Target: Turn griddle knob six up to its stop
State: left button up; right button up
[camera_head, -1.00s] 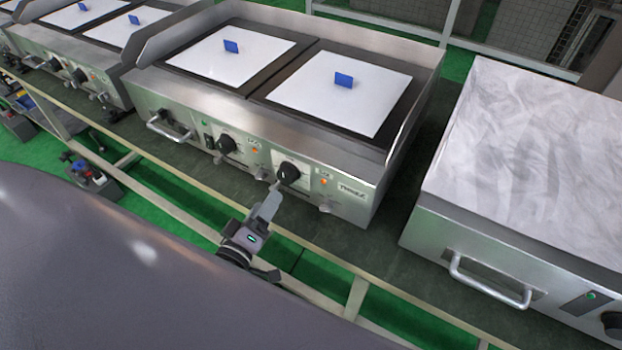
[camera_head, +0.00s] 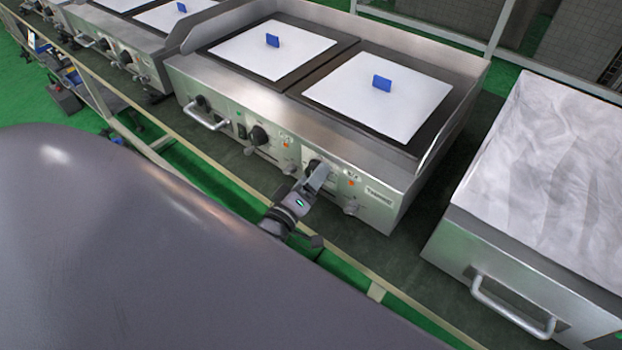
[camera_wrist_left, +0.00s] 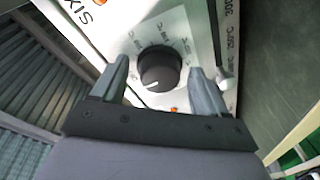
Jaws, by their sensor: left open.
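The griddle (camera_head: 330,140) has a steel front panel with black knobs. A black knob (camera_head: 313,168) on its right half is partly hidden behind my left gripper (camera_head: 318,178) in the head view. In the left wrist view the round black knob (camera_wrist_left: 160,68) has a white pointer mark and sits on a pale dial plate. My left gripper (camera_wrist_left: 165,80) is open, one finger on either side of the knob, with visible gaps. Whether the fingertips reach around the knob's depth is hard to tell. I cannot read the knob's number. My right gripper is not in view.
Another black knob (camera_head: 260,135) and a front handle (camera_head: 205,118) are left on the same panel. Two white plates with blue tabs lie on top. A steel unit with a handle (camera_head: 510,312) stands at the right. A pale rail (camera_head: 375,290) runs in front.

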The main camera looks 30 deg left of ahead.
pick_arm(q)
jog(key=c, duration=1.1)
jog(key=shift+o, duration=0.2)
jog(key=shift+m, duration=0.3)
